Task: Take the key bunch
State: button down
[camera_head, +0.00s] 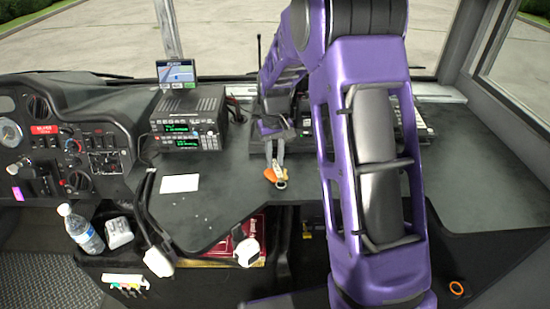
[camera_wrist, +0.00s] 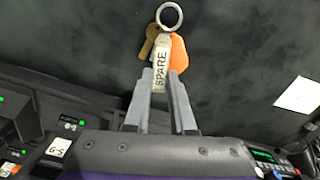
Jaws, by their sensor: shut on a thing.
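The key bunch (camera_head: 277,175) is at the dark dashboard counter, below the radio units, with an orange tag and a metal ring showing. In the wrist view the key bunch (camera_wrist: 160,68) has a ring at the top, a brass key, a pale tag reading "SPARE" and an orange tag. My gripper (camera_head: 274,163) reaches down to it from behind. In the wrist view my gripper's two grey fingers (camera_wrist: 163,78) are closed around the lower part of the bunch. I cannot tell whether the bunch touches the counter.
A stacked radio (camera_head: 188,122) with a small screen (camera_head: 176,73) stands left of my gripper. A white card (camera_head: 180,183) lies on the counter (camera_head: 215,205). A bottle (camera_head: 80,229) stands lower left. Open counter lies around the keys.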

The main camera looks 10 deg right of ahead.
aim_at(275, 165)
jog(key=shift+r+p, duration=1.25)
jog(key=shift+r, duration=0.3)
dwell(0.4)
notch_tip(275, 165, up, 5)
jog(key=p, duration=0.3)
jog(key=shift+p, duration=0.3)
